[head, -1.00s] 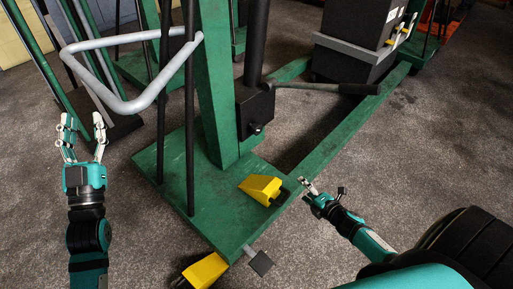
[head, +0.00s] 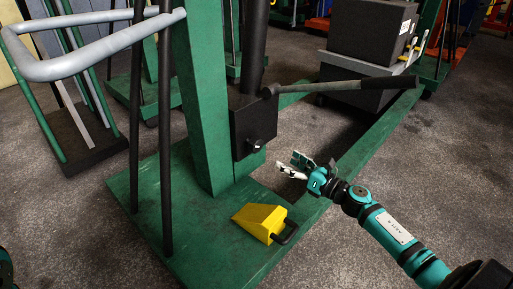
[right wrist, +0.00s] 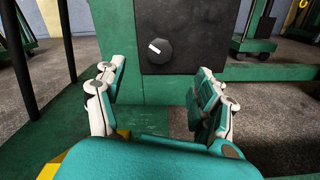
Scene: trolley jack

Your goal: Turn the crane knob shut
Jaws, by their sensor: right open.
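The crane knob (head: 256,145) is a small black knob on the front of the dark pump block (head: 240,125) at the foot of the green crane mast (head: 205,95). In the right wrist view the knob (right wrist: 160,50) is round, with a white mark that runs slantwise across it. My right gripper (head: 291,165) is open and empty, to the right of the knob and a little lower in the head view. In the right wrist view its spread fingers (right wrist: 156,92) frame the block, with the knob beyond them and untouched. My left gripper's fingers are out of view.
A yellow wedge (head: 259,220) with a black handle lies on the green base plate (head: 190,255). A dark pump lever (head: 345,87) sticks out to the right above my right gripper. A grey handle bar (head: 95,45) is at upper left. Dark boxes (head: 375,30) stand at the back right.

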